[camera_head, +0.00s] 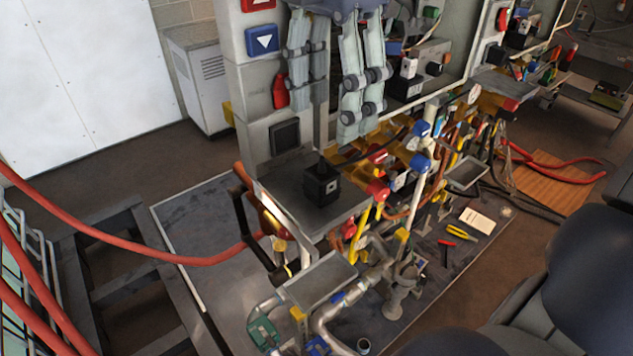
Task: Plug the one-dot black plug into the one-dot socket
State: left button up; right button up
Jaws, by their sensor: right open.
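A black block-shaped plug (321,184) with a small pale mark on its face stands upright on a grey ledge. Its dots are too small to count. A black square socket-like fitting (285,136) is on the grey panel behind it, to its left; no dot marking is readable. My right gripper (331,98) hangs at the top centre, above and behind the plug in the picture. Its grey fingers are apart, with nothing seen between them, and clear of the plug. My left gripper is not in view.
The grey ledge (285,188) has some bare surface around the plug. Pipes, valves and cables crowd its right side. A red hose (160,253) crosses from the left. A red-and-blue button column (262,40) stands behind. Pliers (461,232) lie on the lower platform.

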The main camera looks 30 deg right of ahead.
aim_at(322, 171)
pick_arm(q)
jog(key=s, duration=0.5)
pick_arm(e)
jog(key=shift+w+a+f, duration=0.1)
jog(key=shift+w+f, duration=0.05)
jog(key=shift+f, duration=0.1)
notch_tip(322, 171, down, 5)
jog(key=shift+f+p, duration=0.1)
jog(key=shift+p, duration=0.45)
jog(key=shift+w, duration=0.15)
jog(key=shift+a+f, duration=0.1)
jog(key=shift+f, duration=0.15)
notch_tip(322, 171, down, 4)
jog(key=p, duration=0.2)
jog(key=shift+w+a+p, duration=0.15)
jog(key=shift+p, duration=0.15)
jog(key=shift+f, duration=0.4)
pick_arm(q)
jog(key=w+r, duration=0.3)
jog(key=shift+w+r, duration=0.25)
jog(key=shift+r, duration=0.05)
